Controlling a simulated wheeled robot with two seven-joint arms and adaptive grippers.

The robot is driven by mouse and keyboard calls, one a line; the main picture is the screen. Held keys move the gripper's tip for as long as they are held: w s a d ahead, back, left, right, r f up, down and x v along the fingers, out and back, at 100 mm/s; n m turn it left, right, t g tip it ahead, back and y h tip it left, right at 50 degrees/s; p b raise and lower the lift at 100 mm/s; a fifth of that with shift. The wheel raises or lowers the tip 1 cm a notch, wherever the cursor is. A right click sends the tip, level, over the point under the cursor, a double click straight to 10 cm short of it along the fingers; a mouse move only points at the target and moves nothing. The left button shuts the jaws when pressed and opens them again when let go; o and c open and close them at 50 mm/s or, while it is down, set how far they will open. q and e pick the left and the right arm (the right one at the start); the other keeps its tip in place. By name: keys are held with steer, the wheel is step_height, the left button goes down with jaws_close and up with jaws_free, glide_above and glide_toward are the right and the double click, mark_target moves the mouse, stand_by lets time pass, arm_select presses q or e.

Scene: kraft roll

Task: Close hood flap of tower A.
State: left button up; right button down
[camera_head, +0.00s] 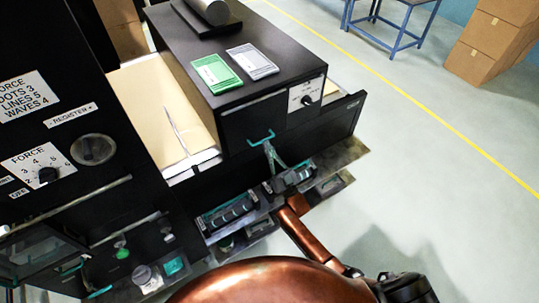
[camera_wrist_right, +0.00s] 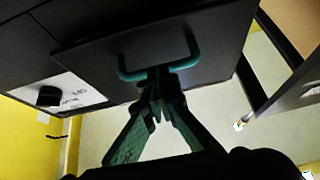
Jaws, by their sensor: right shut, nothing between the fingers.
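The black box-shaped tower (camera_head: 265,50) stands at the centre of the head view; no letter on it is readable. A dark flap panel (camera_wrist_right: 105,45) with a teal U-shaped handle (camera_head: 262,137) is on its front. The handle (camera_wrist_right: 160,68) also shows in the wrist view. I cannot tell how far the flap stands open. My right gripper (camera_head: 271,152) is shut and empty, its fingertips (camera_wrist_right: 160,85) at or just below the handle's bar; I cannot tell whether they touch. My left gripper is not in view.
A knob on a white label (camera_head: 305,95) sits right of the handle. Green (camera_head: 216,74) and grey (camera_head: 252,62) cards lie on top. A dark control tower (camera_head: 60,130) fills the left. Cream paper (camera_head: 150,105) lies between. Open floor (camera_head: 430,170) is at right.

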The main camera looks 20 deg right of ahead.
steer(key=shift+w+a+f+t+b, duration=0.15)
steer(key=shift+w+t+b, duration=0.25)
steer(key=shift+b, duration=0.55)
